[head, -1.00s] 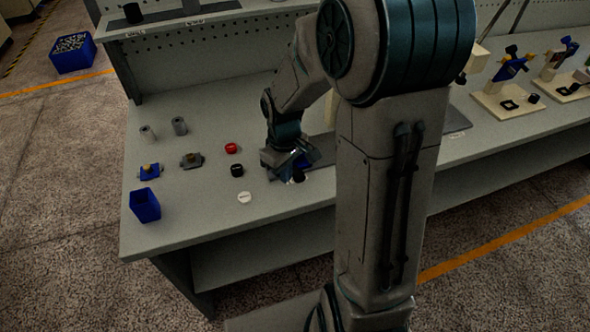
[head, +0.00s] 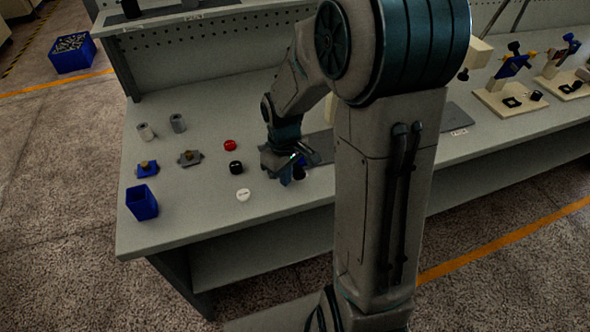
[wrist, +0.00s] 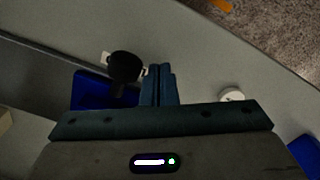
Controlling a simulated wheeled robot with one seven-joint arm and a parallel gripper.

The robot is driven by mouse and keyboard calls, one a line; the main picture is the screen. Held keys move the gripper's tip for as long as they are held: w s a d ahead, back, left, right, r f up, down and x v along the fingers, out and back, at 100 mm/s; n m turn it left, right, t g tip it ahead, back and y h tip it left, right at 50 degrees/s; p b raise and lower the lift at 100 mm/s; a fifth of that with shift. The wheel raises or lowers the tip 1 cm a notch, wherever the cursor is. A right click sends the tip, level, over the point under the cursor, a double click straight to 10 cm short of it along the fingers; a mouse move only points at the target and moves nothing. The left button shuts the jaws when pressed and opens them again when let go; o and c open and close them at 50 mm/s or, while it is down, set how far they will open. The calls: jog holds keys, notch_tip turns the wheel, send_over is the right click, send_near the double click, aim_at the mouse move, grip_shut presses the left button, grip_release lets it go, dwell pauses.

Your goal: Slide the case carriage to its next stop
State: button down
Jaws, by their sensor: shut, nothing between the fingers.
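The case carriage is a blue block with a black knob. In the wrist view the blue block (wrist: 92,92) sits at the left on a dark rail (wrist: 40,68), and the black knob (wrist: 125,66) stands over its edge. In the head view the carriage (head: 303,163) is mostly hidden behind my gripper. My gripper (wrist: 158,72) has its fingers together, empty, just right of the knob in the wrist view. I cannot tell whether they touch it. In the head view my gripper (head: 286,181) is low over the bench, near the front edge.
Left of my gripper are a black button (head: 236,168), a red button (head: 230,146) and a white disc (head: 243,195). Farther left are a blue bin (head: 142,203), grey cylinders (head: 178,123) and small mounts (head: 190,157). My arm hides the bench's middle. Fixtures (head: 510,98) stand right.

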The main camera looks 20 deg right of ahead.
jog(key=shift+f, duration=0.5)
jog(key=shift+d, duration=0.1)
jog(key=shift+d+p, duration=1.1)
jog(key=shift+d, duration=8.45)
jog(key=shift+r, duration=0.15)
jog(key=r+p, duration=0.1)
jog(key=r, duration=0.1)
jog(key=r+p, duration=0.2)
jog(key=a+r+p, duration=0.1)
jog(key=r, duration=0.1)
jog(key=shift+r+p, duration=0.25)
jog(key=shift+p, duration=0.15)
jog(key=shift+a+r, duration=0.1)
jog(key=shift+r, duration=0.05)
